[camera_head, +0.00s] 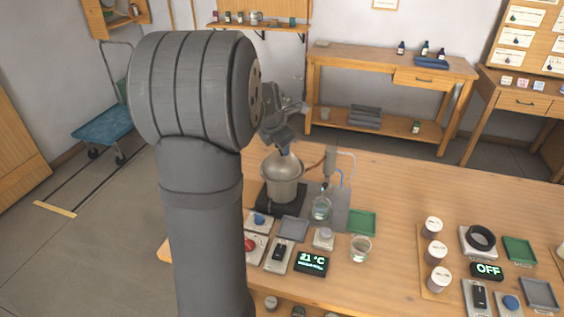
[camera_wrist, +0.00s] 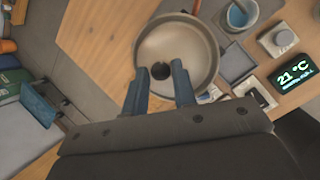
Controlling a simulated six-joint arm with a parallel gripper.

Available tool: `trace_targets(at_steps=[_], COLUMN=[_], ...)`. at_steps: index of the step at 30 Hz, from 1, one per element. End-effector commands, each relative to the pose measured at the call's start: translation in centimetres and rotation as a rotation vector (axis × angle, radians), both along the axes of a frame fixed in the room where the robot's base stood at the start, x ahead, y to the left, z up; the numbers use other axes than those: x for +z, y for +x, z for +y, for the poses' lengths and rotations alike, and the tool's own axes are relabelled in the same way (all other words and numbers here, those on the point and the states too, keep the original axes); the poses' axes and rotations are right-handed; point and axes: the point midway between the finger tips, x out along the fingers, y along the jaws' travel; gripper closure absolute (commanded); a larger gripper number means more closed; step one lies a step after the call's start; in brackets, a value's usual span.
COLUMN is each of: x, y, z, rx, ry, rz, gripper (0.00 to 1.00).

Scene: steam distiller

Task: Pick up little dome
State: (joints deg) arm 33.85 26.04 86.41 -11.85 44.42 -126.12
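The little dome (camera_head: 283,164) is a rounded, dull metal cap on top of the metal pot (camera_head: 283,189) in the camera_head view. In the camera_wrist view, the dome (camera_wrist: 190,48) is a round, beige-grey surface with a small dark circle near its middle. My gripper (camera_head: 285,149) is just above the dome's top. In the camera_wrist view, the two blue fingers of my gripper (camera_wrist: 157,73) are apart, one on each side of the dark circle. Nothing shows held between them. Whether the fingertips touch the dome is unclear.
A glass beaker (camera_head: 320,208) and thin tubing stand right of the pot. In front are switches and a display reading 21 °C (camera_head: 311,263). A glass cup (camera_head: 360,248) and a green tray (camera_head: 362,222) sit right. The table's back middle is clear.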

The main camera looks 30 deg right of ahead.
Motion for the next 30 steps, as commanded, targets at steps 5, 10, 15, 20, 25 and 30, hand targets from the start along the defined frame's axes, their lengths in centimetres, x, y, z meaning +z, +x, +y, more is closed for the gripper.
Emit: trace_targets(at_steps=[5,10,15,20,25,30], x=[0.02,0.02,0.03,0.03,0.03,0.03], y=[0.00,0.00,0.00,0.00,0.00,0.01], z=[0.01,0.02,0.02,0.02,0.02,0.01], rx=[0.000,0.000,0.000,0.000,0.000,0.000], ry=[0.000,0.000,0.000,0.000,0.000,0.000], rz=[0.000,0.000,0.000,0.000,0.000,0.000], gripper=[1.00,1.00,1.00,1.00,1.00,1.00])
